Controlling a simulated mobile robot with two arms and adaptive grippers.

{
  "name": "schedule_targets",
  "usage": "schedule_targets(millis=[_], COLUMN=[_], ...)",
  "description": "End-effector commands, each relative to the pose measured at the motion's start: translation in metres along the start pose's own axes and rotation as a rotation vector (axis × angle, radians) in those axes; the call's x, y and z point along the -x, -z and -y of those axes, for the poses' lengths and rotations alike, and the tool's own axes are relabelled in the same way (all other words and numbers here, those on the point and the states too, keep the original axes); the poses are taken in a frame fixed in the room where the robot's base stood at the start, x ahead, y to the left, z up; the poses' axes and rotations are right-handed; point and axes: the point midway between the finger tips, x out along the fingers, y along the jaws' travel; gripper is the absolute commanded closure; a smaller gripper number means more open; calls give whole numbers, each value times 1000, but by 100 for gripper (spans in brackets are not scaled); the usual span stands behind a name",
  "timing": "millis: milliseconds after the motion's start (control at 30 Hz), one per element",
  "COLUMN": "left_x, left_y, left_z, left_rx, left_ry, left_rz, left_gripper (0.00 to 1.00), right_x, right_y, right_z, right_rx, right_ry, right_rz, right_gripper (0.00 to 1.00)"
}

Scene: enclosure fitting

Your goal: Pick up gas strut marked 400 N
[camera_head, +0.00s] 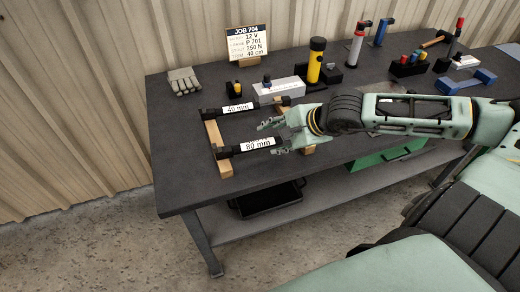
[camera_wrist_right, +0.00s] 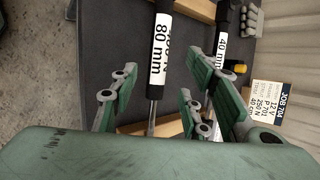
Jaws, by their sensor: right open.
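Two dark gas struts lie side by side across wooden rests on the table. The nearer strut (camera_head: 235,152) has a white label reading 80 mm; its force marking is only partly legible. It also shows in the right wrist view (camera_wrist_right: 161,40). The farther strut (camera_head: 215,112) has a label reading 40 mm, and shows at the right in the wrist view (camera_wrist_right: 223,40). My right gripper (camera_head: 271,138) is open at the right end of the nearer strut. In the wrist view its fingers (camera_wrist_right: 155,93) appear on either side of that strut's rod, not closed on it. My left gripper is out of view.
The wooden rest (camera_head: 213,135) supports the struts' left ends. A job card (camera_head: 247,44), gloves (camera_head: 184,80), a white box (camera_head: 279,92) and a yellow cylinder (camera_head: 316,62) stand behind. Tools crowd the back right. The table's front left is clear.

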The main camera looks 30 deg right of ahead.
Motion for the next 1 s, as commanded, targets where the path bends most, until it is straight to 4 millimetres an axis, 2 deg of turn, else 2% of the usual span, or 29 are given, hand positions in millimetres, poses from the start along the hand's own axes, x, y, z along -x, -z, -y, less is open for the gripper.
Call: schedule_targets(millis=[33, 167, 367, 700, 1000], left_x=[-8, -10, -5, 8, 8], left_y=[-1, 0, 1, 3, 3], left_z=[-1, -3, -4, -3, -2], left_rx=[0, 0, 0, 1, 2], left_ry=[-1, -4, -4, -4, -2], left_rz=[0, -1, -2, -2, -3], left_gripper=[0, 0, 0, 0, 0], right_x=[-6, -7, -16, -53, -58], right_y=[0, -2, -1, 2, 3], right_z=[-1, -1, 0, -2, -3], right_rx=[-1, 1, -6, -2, 1], right_ry=[3, -2, -1, -3, -4], right_rz=[5, 7, 11, 9, 7], right_gripper=[57, 57, 57, 57, 57])
